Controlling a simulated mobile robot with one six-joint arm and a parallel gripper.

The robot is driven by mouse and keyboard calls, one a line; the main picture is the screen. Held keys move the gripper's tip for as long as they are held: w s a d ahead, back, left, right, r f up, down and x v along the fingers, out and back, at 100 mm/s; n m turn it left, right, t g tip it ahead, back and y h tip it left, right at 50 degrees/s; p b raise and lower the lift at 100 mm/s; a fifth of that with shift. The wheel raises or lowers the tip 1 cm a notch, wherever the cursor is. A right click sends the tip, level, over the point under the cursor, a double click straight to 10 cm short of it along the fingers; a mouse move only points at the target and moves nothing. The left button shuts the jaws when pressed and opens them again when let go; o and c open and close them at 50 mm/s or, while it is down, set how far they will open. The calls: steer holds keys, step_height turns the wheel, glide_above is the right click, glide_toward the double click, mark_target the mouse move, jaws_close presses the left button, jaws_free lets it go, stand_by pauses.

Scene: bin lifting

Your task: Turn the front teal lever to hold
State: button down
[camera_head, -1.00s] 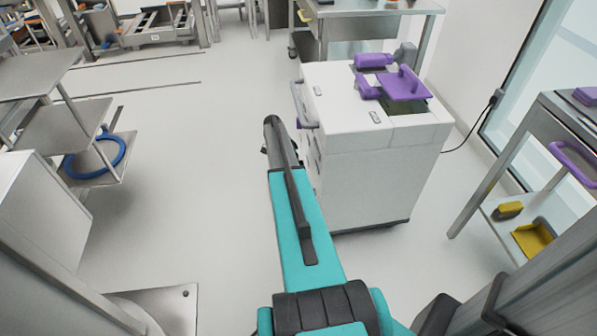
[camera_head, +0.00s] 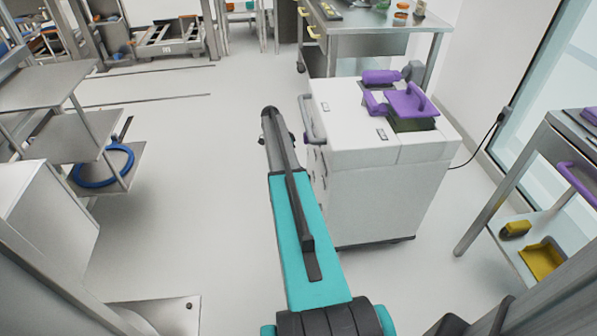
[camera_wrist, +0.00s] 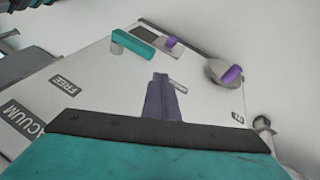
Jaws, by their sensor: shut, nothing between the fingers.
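A teal lever (camera_wrist: 133,45) stands out from a white panel (camera_wrist: 100,70) in the upper middle of the wrist view. My gripper (camera_wrist: 162,78) is shut and empty in front of this panel. Its tips appear below and right of the lever, apart from it in the picture. A "FREE" label (camera_wrist: 67,85) is left of the gripper. A small label (camera_wrist: 178,86) beside the fingertips is too small to read. In the head view the white cart (camera_head: 365,200) stands right of my arm; its lever and my gripper are hidden there.
The panel also carries a purple knob (camera_wrist: 170,41), a round dial with a purple handle (camera_wrist: 230,73) and a "VACUUM" label (camera_wrist: 22,122). A steel table (camera_head: 375,42) stands behind the cart. A shelf (camera_head: 530,225) is at right. The floor (camera_head: 190,190) left of my arm is clear.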

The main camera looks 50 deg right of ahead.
steer(key=shift+w+d+r+b, duration=0.15)
steer(key=shift+w+b, duration=0.3)
steer(key=shift+b, duration=1.1)
steer(key=shift+w+d+r+b, duration=0.15)
steer(key=shift+w+b, duration=0.25)
steer(key=shift+b, duration=1.15)
steer(key=shift+w+a+r, duration=0.1)
steer(key=shift+r, duration=0.1)
